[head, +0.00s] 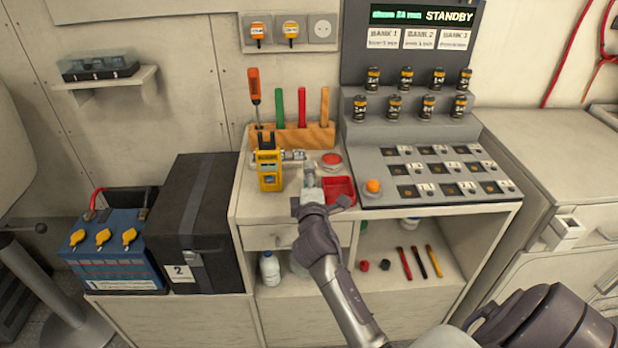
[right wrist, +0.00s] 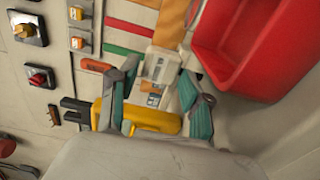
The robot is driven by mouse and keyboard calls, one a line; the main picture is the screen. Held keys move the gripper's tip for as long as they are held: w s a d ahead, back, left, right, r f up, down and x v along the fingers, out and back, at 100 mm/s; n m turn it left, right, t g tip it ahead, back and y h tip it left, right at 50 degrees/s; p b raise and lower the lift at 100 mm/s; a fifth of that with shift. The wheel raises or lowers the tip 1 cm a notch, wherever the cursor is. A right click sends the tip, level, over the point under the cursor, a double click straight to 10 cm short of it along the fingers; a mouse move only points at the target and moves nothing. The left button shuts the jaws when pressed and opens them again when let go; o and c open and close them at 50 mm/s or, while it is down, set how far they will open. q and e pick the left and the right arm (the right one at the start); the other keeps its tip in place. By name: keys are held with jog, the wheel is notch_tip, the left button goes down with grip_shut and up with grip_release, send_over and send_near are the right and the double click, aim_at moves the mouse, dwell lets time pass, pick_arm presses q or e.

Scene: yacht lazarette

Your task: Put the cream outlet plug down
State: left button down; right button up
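The cream outlet plug (right wrist: 158,68) is a small pale block with bluish and orange marks on it. In the right wrist view it sits between the two fingertips of my right gripper (right wrist: 160,88), which look closed on it. In the head view my right gripper (head: 310,180) is low over the bench top, between the yellow tester (head: 270,171) and the red tray (head: 340,189). The plug is hard to make out there, and I cannot tell whether it touches the bench. My left gripper is not in view.
A wooden tool rack (head: 318,136) stands behind, and the sloped console (head: 430,155) is on the right. Wall outlets (head: 290,31) with orange plugs are above. A red button (head: 332,160) lies close by. Clear bench room around the gripper is small.

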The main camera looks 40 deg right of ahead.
jog(key=shift+o, duration=0.8)
